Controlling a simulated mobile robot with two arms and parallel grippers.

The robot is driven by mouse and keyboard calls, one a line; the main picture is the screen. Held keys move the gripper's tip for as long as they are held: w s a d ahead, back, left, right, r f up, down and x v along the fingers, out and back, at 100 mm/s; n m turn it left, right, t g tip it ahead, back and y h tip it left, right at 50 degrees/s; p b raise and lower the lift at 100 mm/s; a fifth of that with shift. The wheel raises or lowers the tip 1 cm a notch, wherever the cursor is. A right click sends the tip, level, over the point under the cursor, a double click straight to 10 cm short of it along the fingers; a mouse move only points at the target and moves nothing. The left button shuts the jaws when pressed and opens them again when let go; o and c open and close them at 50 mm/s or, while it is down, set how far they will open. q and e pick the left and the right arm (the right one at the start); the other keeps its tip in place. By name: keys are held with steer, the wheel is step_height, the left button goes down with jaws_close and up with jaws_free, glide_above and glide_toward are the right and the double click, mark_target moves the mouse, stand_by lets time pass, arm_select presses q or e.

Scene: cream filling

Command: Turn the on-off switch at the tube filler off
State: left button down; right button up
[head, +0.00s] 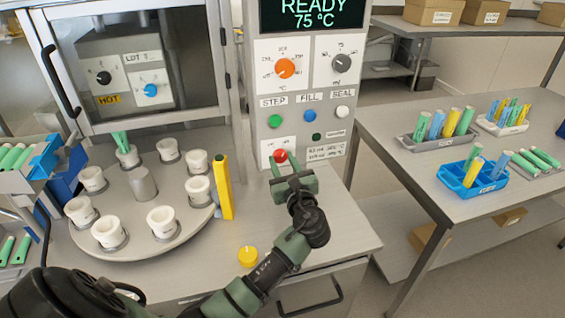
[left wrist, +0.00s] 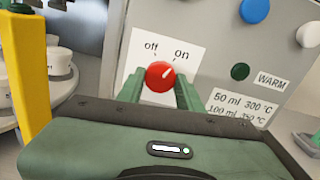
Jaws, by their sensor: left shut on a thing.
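The red on-off switch (head: 280,156) is a round knob low on the front of the tube filler's grey control panel (head: 258,137). In the left wrist view the knob (left wrist: 159,77) sits below the printed words "off" on the left and "on" on the right. Its white mark points up and right, towards "on". My left gripper (head: 287,166) reaches the panel from the front, its green fingers (left wrist: 161,92) shut on either side of the knob. My right gripper is not in view.
A yellow post (head: 222,187) stands just left of the panel, beside a turntable (head: 133,245) with several white cups. A yellow cap (head: 248,256) lies on the counter. The display (head: 310,14) reads "READY 75 °C". A table (head: 420,165) with tube trays stands at right.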

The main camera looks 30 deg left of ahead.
arm_select(q)
steer(key=n+b, duration=0.1)
steer(key=n, duration=0.4)
steer(key=shift+f+b, duration=0.15)
steer(key=shift+b, duration=0.25)
steer(key=n+b, duration=0.2)
steer(key=n, duration=0.2)
steer(key=shift+n, duration=0.4)
steer(key=shift+n+b, duration=0.4)
steer(key=shift+n, duration=0.1)
steer(key=c, duration=0.9)
jaws_free()
steer(key=shift+c, duration=0.2)
steer(key=shift+d, duration=0.15)
